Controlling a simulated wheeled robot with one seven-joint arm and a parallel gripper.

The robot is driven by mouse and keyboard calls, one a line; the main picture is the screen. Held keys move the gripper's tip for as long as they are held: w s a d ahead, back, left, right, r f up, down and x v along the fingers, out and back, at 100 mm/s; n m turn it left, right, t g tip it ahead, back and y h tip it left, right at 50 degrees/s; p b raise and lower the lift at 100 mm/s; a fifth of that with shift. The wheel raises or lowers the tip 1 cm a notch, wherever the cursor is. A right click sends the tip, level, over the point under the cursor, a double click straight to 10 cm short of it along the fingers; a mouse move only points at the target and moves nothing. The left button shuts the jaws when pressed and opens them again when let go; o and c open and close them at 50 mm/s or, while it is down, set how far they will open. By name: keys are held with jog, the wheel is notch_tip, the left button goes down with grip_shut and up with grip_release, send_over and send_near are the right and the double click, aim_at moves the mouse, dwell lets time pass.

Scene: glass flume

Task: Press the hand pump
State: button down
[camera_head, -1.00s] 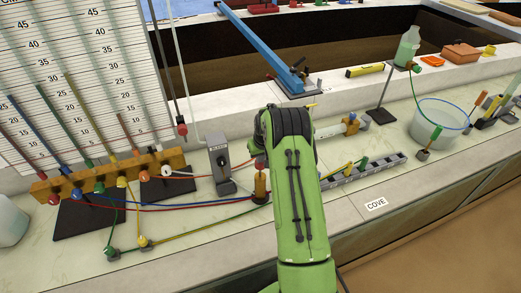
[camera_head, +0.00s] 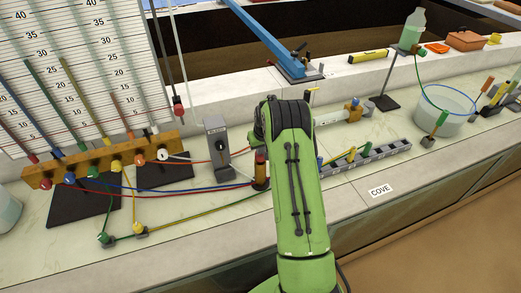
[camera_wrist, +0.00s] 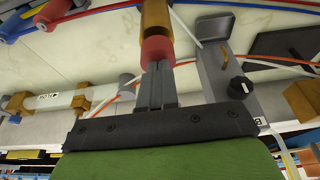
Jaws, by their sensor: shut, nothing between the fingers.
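What I take for the hand pump is an amber cylinder with a red cap (camera_head: 261,170), standing on the bench just left of my green arm. In the wrist view its red cap (camera_wrist: 157,51) is right at the tips of my gripper (camera_wrist: 157,66), with the amber body (camera_wrist: 156,17) beyond it. My gripper's fingers are shut together and empty, pointing at the cap. They look to be at or touching it; I cannot tell if the cap is pushed down. In the head view my gripper is hidden behind my arm.
A grey box with a black knob (camera_head: 217,146) stands close left of the pump; it also shows in the wrist view (camera_wrist: 236,87). Coloured tubes run left to a wooden manifold (camera_head: 100,160). A grey slotted rack (camera_head: 370,158) lies right of my arm. The front bench near the COVE label (camera_head: 381,190) is clear.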

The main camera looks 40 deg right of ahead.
jog(key=shift+s+a+f, duration=0.1)
jog(key=shift+s+f, duration=0.1)
jog(key=shift+f, duration=0.1)
jog(key=shift+r, duration=0.4)
jog(key=r, duration=0.1)
jog(key=r+p, duration=0.2)
jog(key=shift+w+r, duration=0.25)
jog(key=shift+r, duration=0.15)
jog(key=v, duration=1)
jog(key=shift+b, duration=0.45)
dwell(0.5)
